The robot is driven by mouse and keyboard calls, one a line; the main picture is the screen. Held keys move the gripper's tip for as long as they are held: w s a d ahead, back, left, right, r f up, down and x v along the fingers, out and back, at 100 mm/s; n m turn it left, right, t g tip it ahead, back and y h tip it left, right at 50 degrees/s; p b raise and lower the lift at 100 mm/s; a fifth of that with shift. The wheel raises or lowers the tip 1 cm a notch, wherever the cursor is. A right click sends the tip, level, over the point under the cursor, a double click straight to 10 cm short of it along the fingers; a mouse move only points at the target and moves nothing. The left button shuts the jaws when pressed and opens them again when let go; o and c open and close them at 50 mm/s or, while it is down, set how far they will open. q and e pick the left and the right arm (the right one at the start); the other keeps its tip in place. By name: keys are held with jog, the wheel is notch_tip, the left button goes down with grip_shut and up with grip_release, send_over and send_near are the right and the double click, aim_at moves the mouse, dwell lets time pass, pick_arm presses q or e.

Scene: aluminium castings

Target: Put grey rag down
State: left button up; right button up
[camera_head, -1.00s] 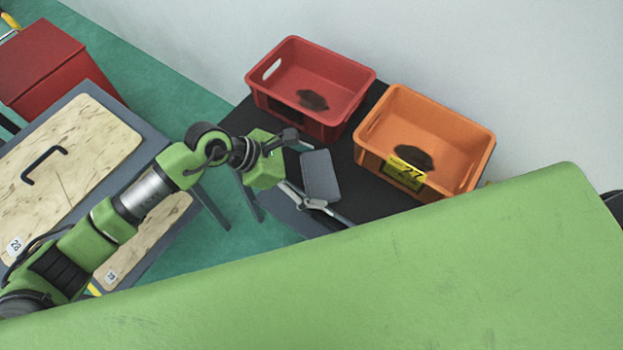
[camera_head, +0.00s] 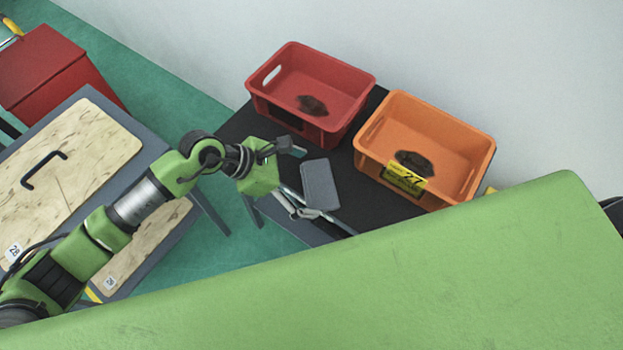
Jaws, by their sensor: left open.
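The grey rag (camera_head: 321,185) is a flat, rounded grey rectangle on the black table (camera_head: 392,207), in front of the two crates. My left gripper (camera_head: 299,182) is open, its fingers spread, just to the left of the rag. One finger points up near the red crate and the other lies near the rag's lower edge; I cannot tell whether that one touches it. My right gripper is not in view.
A red crate (camera_head: 345,116) and an orange crate (camera_head: 482,160) with a yellow label stand behind the rag, each with a dark patch inside. A wooden-topped bench (camera_head: 100,150) and a red box (camera_head: 40,65) are at left. My green body covers the lower right.

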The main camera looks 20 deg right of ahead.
pick_arm(q)
jog(key=p+v, duration=0.3)
jog(key=v, duration=0.7)
jog(key=shift+a+r, duration=0.15)
jog(key=shift+r, duration=0.15)
